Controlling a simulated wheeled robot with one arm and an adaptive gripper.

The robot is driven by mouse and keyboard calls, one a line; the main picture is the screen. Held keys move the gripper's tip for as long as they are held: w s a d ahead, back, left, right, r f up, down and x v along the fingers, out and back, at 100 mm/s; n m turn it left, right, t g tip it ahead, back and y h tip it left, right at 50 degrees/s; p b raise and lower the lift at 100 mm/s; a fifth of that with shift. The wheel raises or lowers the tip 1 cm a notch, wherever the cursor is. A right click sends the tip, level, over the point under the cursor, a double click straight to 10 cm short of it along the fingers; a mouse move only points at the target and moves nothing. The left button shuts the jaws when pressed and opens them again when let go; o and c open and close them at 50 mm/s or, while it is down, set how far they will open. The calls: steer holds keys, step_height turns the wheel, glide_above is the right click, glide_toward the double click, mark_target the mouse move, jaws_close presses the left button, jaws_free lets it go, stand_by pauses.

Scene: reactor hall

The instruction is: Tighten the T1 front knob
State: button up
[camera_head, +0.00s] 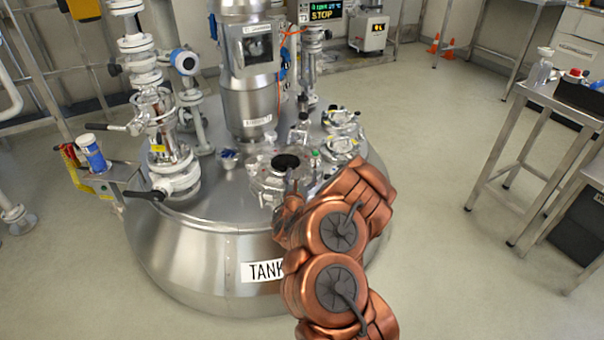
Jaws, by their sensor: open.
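The steel tank (190,240) stands in the middle, with a label reading "TANK" (262,270) partly covered by my copper arm. On its lid is a round metal hatch (262,178) with a dark round centre (286,162) and small fittings around its rim. I cannot single out the front knob; the hatch's front right side lies behind my arm. My gripper (293,187) is at the hatch's near edge, small and mostly hidden by the arm. Its jaws are open; whether they touch or surround a knob cannot be told.
A valve column with a black lever (145,195) rises at the lid's left. A steel agitator column (248,105) stands behind the hatch, and smaller fittings (341,147) stand to its right. A steel side table (545,92) is at the right. The floor between is clear.

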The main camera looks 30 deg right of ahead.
steer(key=v, duration=0.6)
steer(key=shift+a, duration=0.1)
stand_by(0.4)
